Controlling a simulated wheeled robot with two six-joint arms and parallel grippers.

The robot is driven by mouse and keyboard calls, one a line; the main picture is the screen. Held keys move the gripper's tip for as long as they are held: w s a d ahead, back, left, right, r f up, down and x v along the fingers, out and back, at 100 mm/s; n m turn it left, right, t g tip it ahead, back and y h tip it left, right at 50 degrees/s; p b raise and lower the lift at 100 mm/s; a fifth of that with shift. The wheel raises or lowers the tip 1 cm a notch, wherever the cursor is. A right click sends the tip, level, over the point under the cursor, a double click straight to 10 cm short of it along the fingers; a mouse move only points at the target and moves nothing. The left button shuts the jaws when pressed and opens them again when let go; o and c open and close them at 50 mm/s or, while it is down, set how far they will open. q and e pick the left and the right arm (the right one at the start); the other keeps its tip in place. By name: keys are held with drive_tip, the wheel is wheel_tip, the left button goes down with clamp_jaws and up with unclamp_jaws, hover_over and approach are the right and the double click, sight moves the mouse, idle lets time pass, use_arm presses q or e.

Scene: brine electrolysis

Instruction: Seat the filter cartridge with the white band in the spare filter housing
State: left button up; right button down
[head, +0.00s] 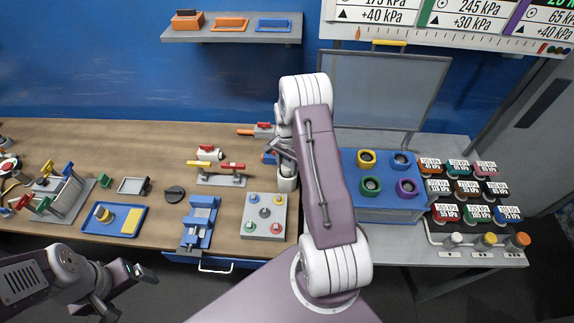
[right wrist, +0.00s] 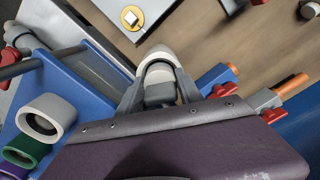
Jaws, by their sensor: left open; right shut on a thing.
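A white-grey ring with a dark centre (right wrist: 46,118) is on the blue box (right wrist: 88,75). My left gripper (head: 122,287) is open and empty in front of the bench.
Labelled blocks (head: 465,188) and a capped pipe (head: 486,241) stand at right. A grey plate with knobs (head: 264,216) and a blue fixture (head: 199,222) occupy the bench front.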

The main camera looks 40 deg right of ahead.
drive_tip(key=shift+f+b, duration=0.3)
drive_tip(key=shift+f, duration=0.25)
idle(1.2)
drive_tip(key=shift+r, duration=0.15)
drive_tip(key=shift+p, duration=0.3)
idle(1.0)
idle(0.3)
drive_tip(key=c, duration=0.7)
unclamp_jaws()
drive_tip(key=shift+r, duration=0.2)
clamp_jaws()
